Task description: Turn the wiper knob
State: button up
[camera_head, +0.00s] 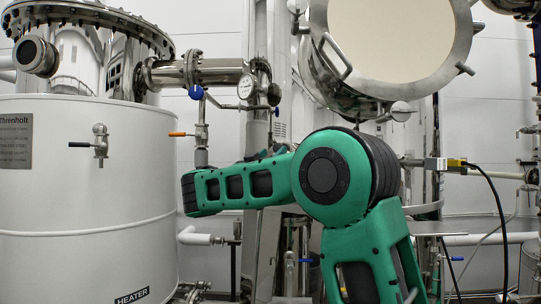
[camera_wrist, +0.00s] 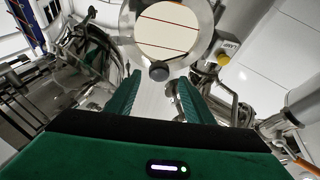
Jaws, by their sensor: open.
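The likely wiper knob (camera_wrist: 159,71) is a dark grey round knob at the lower rim of a round, pale window (camera_wrist: 170,28) crossed by thin red lines. In the wrist view it appears between the tips of my gripper (camera_wrist: 159,77), whose two green fingers are spread apart. The fingers hold nothing. I cannot tell how far the tips are from the knob, and no contact shows. In the head view a round cream disc in a metal rim (camera_head: 462,60) is at the top, with a small round metal knob (camera_head: 401,110) below it.
A box marked LAMP (camera_wrist: 230,47) with a yellow knob (camera_wrist: 223,60) sits right of the window. Metal pipes crowd both sides. In the head view a large white tank (camera_head: 60,220) stands left, and a black cable (camera_head: 503,225) hangs at right.

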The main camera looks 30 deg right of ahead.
aim_at(276, 148)
jog(key=shift+x, duration=1.6)
jog(key=c, duration=1)
jog(key=shift+a, duration=0.25)
jog(key=shift+c, duration=0.2)
